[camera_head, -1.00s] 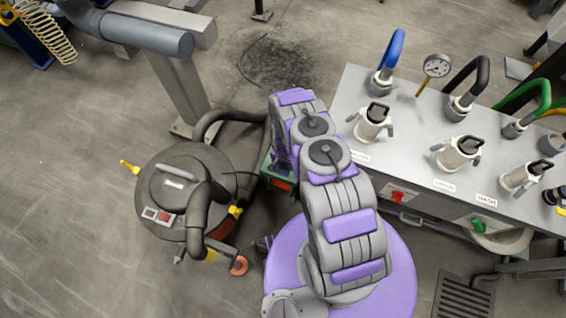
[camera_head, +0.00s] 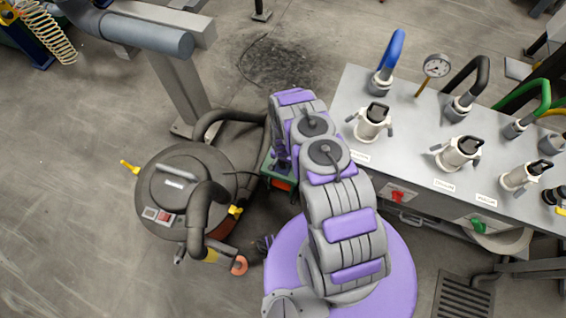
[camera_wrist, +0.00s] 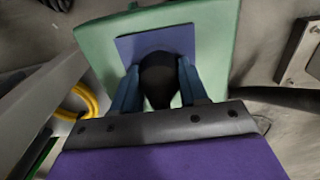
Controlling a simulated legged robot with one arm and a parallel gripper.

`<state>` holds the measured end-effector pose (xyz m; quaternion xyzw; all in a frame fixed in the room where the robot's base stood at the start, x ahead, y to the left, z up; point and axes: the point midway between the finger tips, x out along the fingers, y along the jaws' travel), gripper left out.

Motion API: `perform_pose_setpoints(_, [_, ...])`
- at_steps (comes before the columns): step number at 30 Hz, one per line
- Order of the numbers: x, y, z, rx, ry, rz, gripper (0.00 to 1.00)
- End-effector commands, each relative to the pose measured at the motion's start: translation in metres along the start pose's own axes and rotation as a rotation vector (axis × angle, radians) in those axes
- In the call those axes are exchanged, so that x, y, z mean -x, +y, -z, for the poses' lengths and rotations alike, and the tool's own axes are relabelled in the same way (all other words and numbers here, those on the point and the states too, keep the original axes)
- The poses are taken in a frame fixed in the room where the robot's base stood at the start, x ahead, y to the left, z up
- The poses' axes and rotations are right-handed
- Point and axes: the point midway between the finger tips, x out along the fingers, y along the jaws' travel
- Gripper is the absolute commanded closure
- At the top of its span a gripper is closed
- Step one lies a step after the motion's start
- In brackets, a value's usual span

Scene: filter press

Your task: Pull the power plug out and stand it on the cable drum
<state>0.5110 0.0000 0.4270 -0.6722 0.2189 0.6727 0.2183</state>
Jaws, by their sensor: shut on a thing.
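In the wrist view my gripper (camera_wrist: 159,70) is shut, its two blue fingers on either side of a rounded black plug (camera_wrist: 160,82). The plug is in front of a blue panel (camera_wrist: 132,46) on a green box (camera_wrist: 222,30). Whether it is still seated in the panel I cannot tell. In the head view the green box (camera_head: 267,172) shows only in part beside my arm, which hides the plug and my gripper. I cannot clearly identify the cable drum in either view.
A round grey machine (camera_head: 175,170) with a thick dark hose (camera_head: 198,222) stands left of my arm. A grey bench (camera_head: 410,120) with valves, handles and a gauge (camera_head: 437,66) stands on the right. A grey post (camera_head: 182,92) rises behind. Open floor lies at far left.

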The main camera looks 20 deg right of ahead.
Motion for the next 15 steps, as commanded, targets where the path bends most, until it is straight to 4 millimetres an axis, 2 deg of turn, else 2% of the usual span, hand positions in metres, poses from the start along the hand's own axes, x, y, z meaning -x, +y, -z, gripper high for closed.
perform_pose_setpoints(15, [0.011, 0.0, 0.0, 0.0, 0.001, 0.0, 1.0])
